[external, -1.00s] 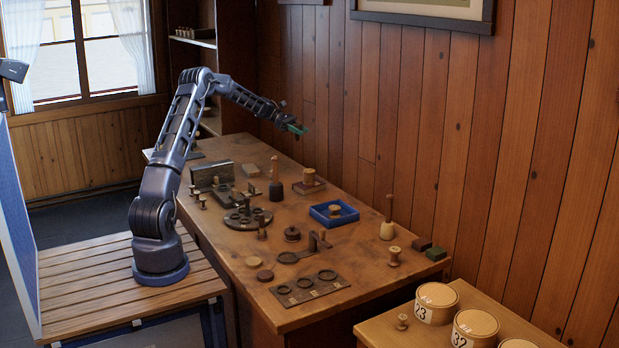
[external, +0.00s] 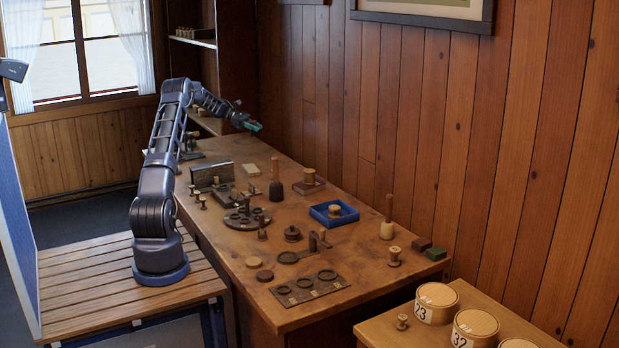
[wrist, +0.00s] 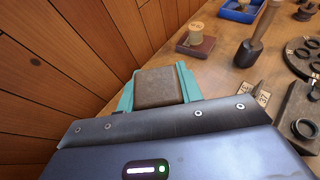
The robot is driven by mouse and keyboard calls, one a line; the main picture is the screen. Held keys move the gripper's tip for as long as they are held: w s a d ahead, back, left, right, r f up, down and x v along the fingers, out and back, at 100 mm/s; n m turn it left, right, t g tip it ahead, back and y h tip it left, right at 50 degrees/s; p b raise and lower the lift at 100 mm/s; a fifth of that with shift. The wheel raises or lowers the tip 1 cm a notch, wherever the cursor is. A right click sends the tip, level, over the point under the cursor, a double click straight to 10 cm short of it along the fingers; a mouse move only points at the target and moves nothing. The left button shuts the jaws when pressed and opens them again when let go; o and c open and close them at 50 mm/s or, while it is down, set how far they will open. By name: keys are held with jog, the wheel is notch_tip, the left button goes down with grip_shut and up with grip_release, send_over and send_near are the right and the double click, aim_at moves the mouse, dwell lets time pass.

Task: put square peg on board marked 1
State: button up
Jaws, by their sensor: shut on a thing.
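My gripper (external: 253,126) is raised above the far part of the workbench. In the wrist view its teal fingers (wrist: 157,84) are shut on a brown square-topped block (wrist: 158,88), which looks like the square peg. The block's lower part is hidden from view. A dark board with several round rings (external: 310,287) lies at the near end of the bench, with small pale labels too small to read. Small pale number tags (wrist: 256,92) lie on the bench in the wrist view. I cannot tell which board is marked 1.
A wooden mallet (wrist: 247,52), a spool on a square brown base (wrist: 194,46) and a blue tray (external: 334,213) stand on the bench. A round dark holed disc (external: 247,219) and a grey upright block (external: 211,176) are nearer the arm. The wood-panelled wall (wrist: 60,50) runs close alongside.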

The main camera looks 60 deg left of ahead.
notch_tip(320, 180, down, 17)
jog(key=shift+f, duration=0.1)
dwell(0.5)
jog(key=shift+f, duration=0.1)
jog(key=o, duration=1)
jog(key=v, duration=1.2)
